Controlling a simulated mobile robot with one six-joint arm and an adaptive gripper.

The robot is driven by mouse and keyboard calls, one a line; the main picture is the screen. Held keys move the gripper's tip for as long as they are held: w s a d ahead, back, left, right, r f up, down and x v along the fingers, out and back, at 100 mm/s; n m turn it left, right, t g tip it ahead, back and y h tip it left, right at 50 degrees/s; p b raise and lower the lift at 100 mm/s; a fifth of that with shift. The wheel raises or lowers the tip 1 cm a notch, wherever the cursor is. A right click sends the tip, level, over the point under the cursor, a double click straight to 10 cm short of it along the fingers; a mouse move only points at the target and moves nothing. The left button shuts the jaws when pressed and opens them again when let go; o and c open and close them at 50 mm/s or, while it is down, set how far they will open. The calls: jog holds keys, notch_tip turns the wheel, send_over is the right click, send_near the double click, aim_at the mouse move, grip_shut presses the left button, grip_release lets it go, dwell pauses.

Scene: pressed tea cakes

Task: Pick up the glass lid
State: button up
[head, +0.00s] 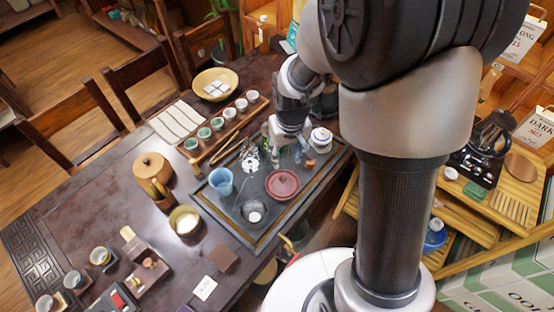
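My gripper (289,155) hangs low over the dark tea tray (224,213), between a white lidded pot (320,139) and a small clear, shiny piece (250,160). That piece may be the glass lid, but it is too small to be sure. My gripper's fingers point down and are small and partly blurred against the tray. I cannot tell whether they are apart or hold anything. A blue cup (221,181) is to the left.
A row of small cups on a wooden strip (208,152) lies behind the tray. A round tan canister (152,168) and a bowl (185,221) stand left of it. My arm hides much of the right side.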

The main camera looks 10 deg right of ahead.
aim_at(283, 179)
jog(key=f+b, duration=0.1)
jog(key=f, duration=0.4)
jog(key=w+f+b, duration=0.1)
jog(key=f+b, duration=0.1)
jog(key=f, duration=0.3)
jog(key=w+f+b, duration=0.1)
jog(key=f+b, duration=0.1)
jog(key=f, duration=0.4)
jog(key=shift+s+r, duration=0.1)
jog(key=shift+c, duration=0.2)
grip_shut()
